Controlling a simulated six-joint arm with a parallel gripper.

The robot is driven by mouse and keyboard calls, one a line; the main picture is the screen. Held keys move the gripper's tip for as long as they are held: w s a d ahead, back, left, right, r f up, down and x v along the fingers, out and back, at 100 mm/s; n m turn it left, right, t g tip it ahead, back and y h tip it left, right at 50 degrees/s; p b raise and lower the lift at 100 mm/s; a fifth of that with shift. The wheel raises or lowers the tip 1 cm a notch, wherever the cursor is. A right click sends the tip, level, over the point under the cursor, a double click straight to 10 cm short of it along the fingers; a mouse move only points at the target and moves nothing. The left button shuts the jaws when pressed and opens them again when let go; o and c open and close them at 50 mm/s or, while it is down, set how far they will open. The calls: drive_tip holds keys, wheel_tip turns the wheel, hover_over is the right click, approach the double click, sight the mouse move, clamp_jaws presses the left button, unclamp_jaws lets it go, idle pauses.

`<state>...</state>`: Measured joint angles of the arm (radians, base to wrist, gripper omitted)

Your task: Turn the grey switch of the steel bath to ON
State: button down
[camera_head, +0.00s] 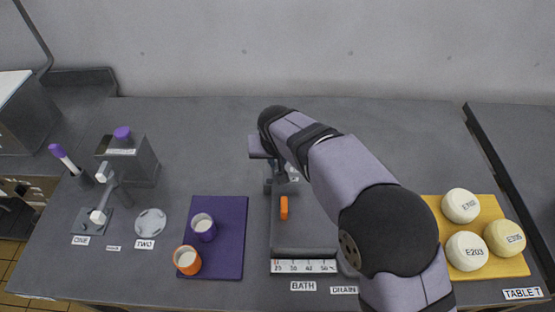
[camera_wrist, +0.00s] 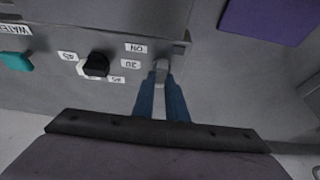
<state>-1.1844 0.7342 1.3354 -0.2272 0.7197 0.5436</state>
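The steel bath (camera_head: 305,243) is a grey vessel in the middle of the bench, partly hidden behind my arm. In the wrist view its panel (camera_wrist: 70,92) carries the grey switch (camera_wrist: 161,69), a small light-grey lever. A white ON label (camera_wrist: 136,48) lies to the upper left of the switch, upside down. My gripper (camera_wrist: 161,80) has its two blue fingers close together, one on each side of the switch. Whether they press on it is not clear. In the head view the gripper (camera_head: 280,175) is at the bath's far end, mostly hidden by the arm.
In the wrist view a black knob (camera_wrist: 96,66) with white labels and a teal handle (camera_wrist: 15,62) lie left of the switch. An orange piece (camera_head: 284,208) is on the bath. A purple mat (camera_head: 226,255) with two cups lies left; a yellow board (camera_head: 495,208) with tablets lies right.

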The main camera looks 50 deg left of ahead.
drive_tip(key=shift+m+b, duration=0.3)
drive_tip(key=shift+m, duration=0.1)
drive_tip(key=shift+f+m+t+h+b, duration=0.1)
drive_tip(key=shift+m+t+h+b, duration=0.3)
drive_tip(key=shift+m, duration=0.6)
drive_tip(key=m+h, duration=0.1)
drive_tip(key=m, duration=0.2)
drive_tip(key=shift+m, duration=0.4)
drive_tip(key=m+p, duration=0.1)
drive_tip(key=m+h+p, duration=0.2)
drive_tip(key=m+p, duration=0.1)
drive_tip(key=shift+r+t, duration=0.3)
drive_tip(key=shift+f+m+h+p, duration=0.1)
drive_tip(key=shift+m+h+p, duration=0.3)
drive_tip(key=shift+m+p, duration=0.7)
drive_tip(key=shift+f+m+p, duration=0.1)
drive_tip(key=shift+m+p, duration=0.3)
drive_tip(key=shift+p, duration=0.1)
drive_tip(key=c, duration=1.8)
unclamp_jaws()
drive_tip(key=shift+o, duration=0.2)
drive_tip(key=shift+d, duration=0.1)
